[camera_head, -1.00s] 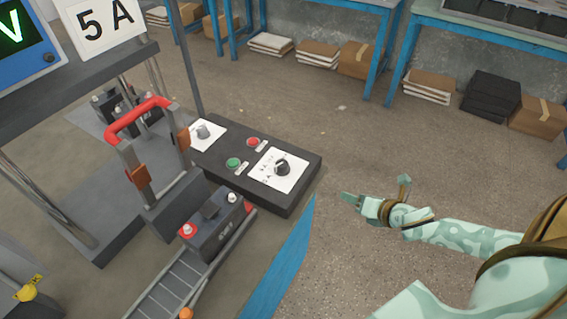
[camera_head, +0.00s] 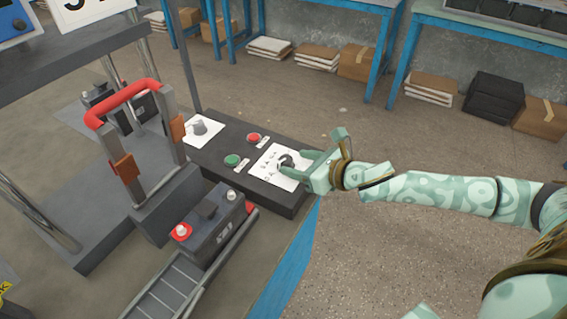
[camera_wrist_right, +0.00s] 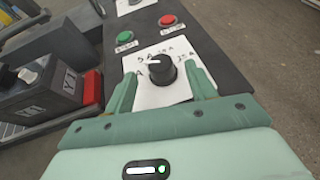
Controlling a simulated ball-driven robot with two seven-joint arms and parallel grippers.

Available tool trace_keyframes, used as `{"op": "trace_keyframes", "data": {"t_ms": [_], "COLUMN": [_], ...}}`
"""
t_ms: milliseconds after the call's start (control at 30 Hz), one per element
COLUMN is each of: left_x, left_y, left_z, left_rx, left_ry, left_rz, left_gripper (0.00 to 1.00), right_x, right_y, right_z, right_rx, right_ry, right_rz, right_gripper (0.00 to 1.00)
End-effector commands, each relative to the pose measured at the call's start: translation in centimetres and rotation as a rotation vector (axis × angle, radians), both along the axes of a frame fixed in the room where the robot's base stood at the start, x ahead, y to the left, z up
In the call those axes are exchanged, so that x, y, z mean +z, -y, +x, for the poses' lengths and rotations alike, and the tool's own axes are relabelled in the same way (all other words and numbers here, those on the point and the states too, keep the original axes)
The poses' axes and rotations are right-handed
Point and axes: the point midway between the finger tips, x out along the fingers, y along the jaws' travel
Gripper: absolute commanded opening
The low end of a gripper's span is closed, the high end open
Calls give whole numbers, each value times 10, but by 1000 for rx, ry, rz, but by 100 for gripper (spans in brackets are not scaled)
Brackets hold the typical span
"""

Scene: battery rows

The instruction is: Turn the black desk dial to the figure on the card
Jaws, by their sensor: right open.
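The black desk dial (camera_head: 288,160) sits on a white figure plate (camera_head: 268,172) on a dark control box. In the right wrist view the dial (camera_wrist_right: 161,70) shows a white mark pointing left, near the 5 A figure; its exact setting is hard to tell. My right gripper (camera_head: 296,164) is open at the dial. In the wrist view its fingers (camera_wrist_right: 159,84) stand left and right of the dial with gaps on both sides. The card (camera_head: 93,8) is cut off at the top of the head view, so its figure is only partly visible.
A green button (camera_head: 232,160) and a red button (camera_head: 253,138) sit beside the dial's plate. A grey knob (camera_head: 199,127) is farther left on the box. A battery (camera_head: 212,222) on a roller track and a red-handled frame (camera_head: 120,103) stand to the left.

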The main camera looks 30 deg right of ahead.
Motion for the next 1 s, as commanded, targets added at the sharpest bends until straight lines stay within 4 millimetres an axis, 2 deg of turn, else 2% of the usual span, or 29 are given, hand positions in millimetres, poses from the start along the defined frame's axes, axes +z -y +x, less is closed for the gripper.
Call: {"op": "trace_keyframes", "data": {"t_ms": [33, 100, 233, 600, 633, 700, 800, 1000], "left_x": [-7, -11, -16, -17, -17, -17, -17, -15], "left_y": [0, 0, 0, 0, 0, 0, -1, -1], "left_z": [-4, -6, -8, -9, -9, -9, -9, -9], "left_rx": [0, 0, 0, -1, -1, -2, -2, -2], "left_ry": [-9, -14, -20, -22, -22, -22, -22, -21], "left_rz": [0, -1, -1, 0, 0, 0, 1, 1], "left_gripper": [0, 0, 0, 0, 0, 0, 0, 0], "right_x": [-9, -13, -18, -18, -18, -18, -18, -18], "right_y": [-3, -7, -12, -15, -15, -14, -14, -15], "right_z": [11, 22, 36, 42, 42, 42, 42, 42], "right_rx": [-3, -1, -1, -1, -1, -1, -1, -8], "right_ry": [-1, -2, -1, 0, 0, 0, 0, 0], "right_rz": [2, 1, 0, 0, 0, 0, 0, 1], "right_gripper": [56, 56, 56, 56, 53, 33, 11, 11]}}
